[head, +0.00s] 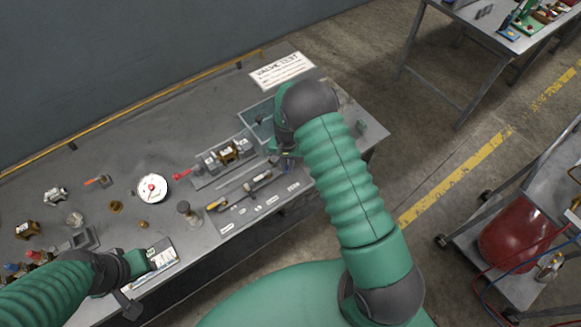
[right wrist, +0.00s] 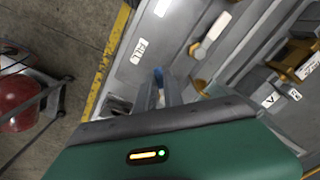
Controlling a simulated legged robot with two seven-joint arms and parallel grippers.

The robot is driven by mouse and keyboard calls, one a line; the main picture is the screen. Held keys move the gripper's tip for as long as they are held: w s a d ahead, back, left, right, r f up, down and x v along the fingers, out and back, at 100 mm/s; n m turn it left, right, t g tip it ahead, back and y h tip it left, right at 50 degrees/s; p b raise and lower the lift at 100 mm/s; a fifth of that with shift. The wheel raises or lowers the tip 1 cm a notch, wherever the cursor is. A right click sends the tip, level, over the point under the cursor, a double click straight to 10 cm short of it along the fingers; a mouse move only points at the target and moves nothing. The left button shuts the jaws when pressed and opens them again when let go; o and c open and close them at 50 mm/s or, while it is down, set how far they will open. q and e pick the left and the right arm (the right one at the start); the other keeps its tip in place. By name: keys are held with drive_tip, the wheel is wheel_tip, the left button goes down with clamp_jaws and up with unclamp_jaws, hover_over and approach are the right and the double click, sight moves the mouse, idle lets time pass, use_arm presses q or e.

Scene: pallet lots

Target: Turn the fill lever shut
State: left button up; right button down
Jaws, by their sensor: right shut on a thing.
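My right gripper (head: 284,156) is at the right end of the valve test rig, beside the grey-blue tray (head: 252,134). In the right wrist view its fingers (right wrist: 158,92) are shut on a small blue part, which appears to be the fill lever (right wrist: 159,74). Only the lever's blue tip shows between the fingers. A white FILL label (right wrist: 139,51) lies just beyond it on the grey panel. In the head view the gripper hides the lever, so its angle cannot be told. My left gripper (head: 128,302) is low at the left, by the bench's front edge; its jaws are unclear.
A brass valve (head: 228,155) sits in the rig, with a red handle (head: 181,174) at its left. A VALVE TEST sign (head: 282,70) lies at the back. A cart with a red tank (head: 515,240) stands right.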

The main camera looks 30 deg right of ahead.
drive_tip(key=shift+w+a+m+b, duration=0.2)
drive_tip(key=shift+w+m+b, duration=0.25)
drive_tip(key=shift+m, duration=0.45)
drive_tip(key=m, duration=0.1)
drive_tip(key=w+m, duration=0.1)
drive_tip(key=shift+a+m+b, duration=0.25)
drive_tip(key=shift+m+b, duration=0.05)
drive_tip(key=shift+b, duration=0.1)
drive_tip(key=shift+w+a+r+m+b, duration=0.1)
drive_tip(key=shift+w+m+b, duration=0.2)
drive_tip(key=shift+m, duration=0.75)
drive_tip(key=shift+w+a+m+b, duration=0.1)
drive_tip(key=shift+w+m+b, duration=0.15)
drive_tip(key=shift+m, duration=0.8)
drive_tip(key=shift+w, duration=0.1)
drive_tip(key=c, duration=1.5)
unclamp_jaws()
drive_tip(key=shift+o, duration=0.2)
drive_tip(key=shift+s, duration=0.2)
